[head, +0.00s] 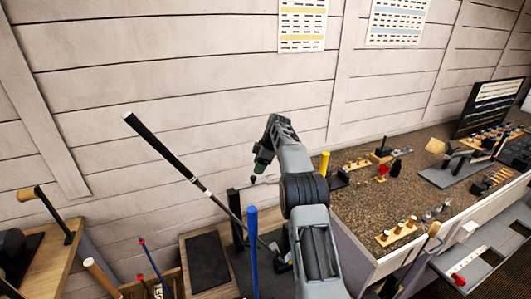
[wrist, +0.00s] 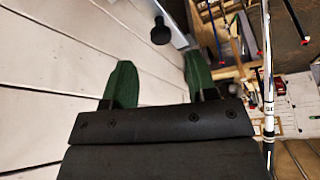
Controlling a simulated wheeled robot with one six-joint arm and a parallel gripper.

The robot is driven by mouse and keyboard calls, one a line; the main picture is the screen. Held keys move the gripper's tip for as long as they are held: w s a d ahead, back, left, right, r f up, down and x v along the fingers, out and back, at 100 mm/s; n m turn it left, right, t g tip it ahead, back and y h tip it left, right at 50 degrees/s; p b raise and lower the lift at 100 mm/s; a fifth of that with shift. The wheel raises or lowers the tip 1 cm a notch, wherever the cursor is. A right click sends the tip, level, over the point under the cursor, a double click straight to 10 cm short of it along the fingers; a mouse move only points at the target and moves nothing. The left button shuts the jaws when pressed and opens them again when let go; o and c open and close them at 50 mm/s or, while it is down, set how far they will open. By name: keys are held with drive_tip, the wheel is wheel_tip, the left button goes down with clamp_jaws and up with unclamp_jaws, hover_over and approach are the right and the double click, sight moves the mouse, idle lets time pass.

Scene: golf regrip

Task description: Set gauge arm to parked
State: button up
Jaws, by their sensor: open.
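A grey bar with a round black knob (wrist: 161,32), which looks like the gauge arm, shows between and beyond my fingertips in the wrist view. In the head view a small knob (head: 253,180) stands just below my gripper, by a dark upright stand (head: 237,218). My gripper (head: 262,160) points down over it. Its two green fingers also show in the wrist view (wrist: 160,78), spread apart with nothing between them. The knob looks apart from both fingers. My own arm hides part of the stand and bench, so the gauge arm's full position cannot be told.
A golf club with a black grip (head: 158,145) slants past the stand on the left; its shaft (wrist: 268,90) runs close by my gripper's right side. A blue upright shaft (head: 252,250) stands in front. The plank wall (head: 200,70) is close behind. A cluttered workbench (head: 370,215) lies right.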

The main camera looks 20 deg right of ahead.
drive_tip(key=p+v, duration=0.2)
drive_tip(key=v, duration=0.6)
drive_tip(key=shift+r, duration=0.25)
